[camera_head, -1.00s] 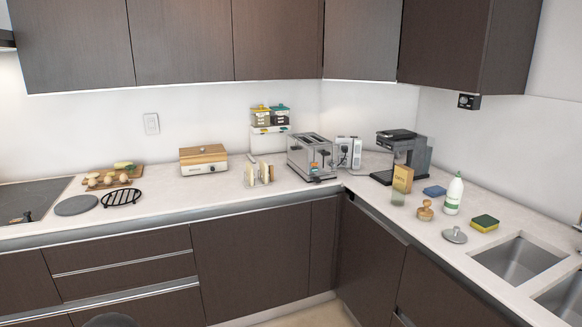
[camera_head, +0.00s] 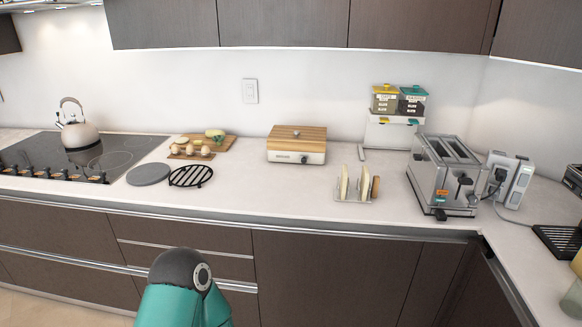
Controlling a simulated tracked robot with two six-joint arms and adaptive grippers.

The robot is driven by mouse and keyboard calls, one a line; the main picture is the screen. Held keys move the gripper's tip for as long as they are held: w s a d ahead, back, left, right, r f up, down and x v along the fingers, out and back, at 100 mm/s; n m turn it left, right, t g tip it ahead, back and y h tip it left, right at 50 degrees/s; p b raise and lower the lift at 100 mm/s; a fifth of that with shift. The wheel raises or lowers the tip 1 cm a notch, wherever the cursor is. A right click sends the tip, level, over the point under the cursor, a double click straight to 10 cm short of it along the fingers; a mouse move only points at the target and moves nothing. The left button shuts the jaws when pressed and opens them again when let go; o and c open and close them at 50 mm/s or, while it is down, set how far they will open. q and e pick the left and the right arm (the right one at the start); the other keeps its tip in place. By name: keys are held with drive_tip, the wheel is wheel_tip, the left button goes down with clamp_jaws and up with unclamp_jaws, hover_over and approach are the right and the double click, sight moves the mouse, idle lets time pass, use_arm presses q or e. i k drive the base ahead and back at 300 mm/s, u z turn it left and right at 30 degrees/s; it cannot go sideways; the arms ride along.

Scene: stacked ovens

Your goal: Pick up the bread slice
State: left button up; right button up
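Bread slices (camera_head: 344,182) stand upright in a small rack (camera_head: 354,199) on the counter, left of the toaster. A pale slice is at the left, another slice (camera_head: 363,186) is beside it, and a browner piece (camera_head: 375,187) is at the right end. The silver two-slot toaster (camera_head: 446,175) stands close by. Part of my own arm, teal with a dark joint, shows at the bottom, below the counter front. Neither of my grippers is in view.
A wood-topped appliance (camera_head: 297,145) stands left of the rack. A board with eggs (camera_head: 200,146), a black trivet (camera_head: 191,176), a grey disc (camera_head: 148,174) and a hob with a kettle (camera_head: 76,128) are further left.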

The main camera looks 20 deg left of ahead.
sight(344, 181)
drive_tip(key=u, duration=0.3)
drive_tip(key=i, duration=0.85)
drive_tip(key=u, duration=0.55)
drive_tip(key=k, duration=0.85)
drive_tip(key=u, duration=0.2)
drive_tip(key=i, duration=0.75)
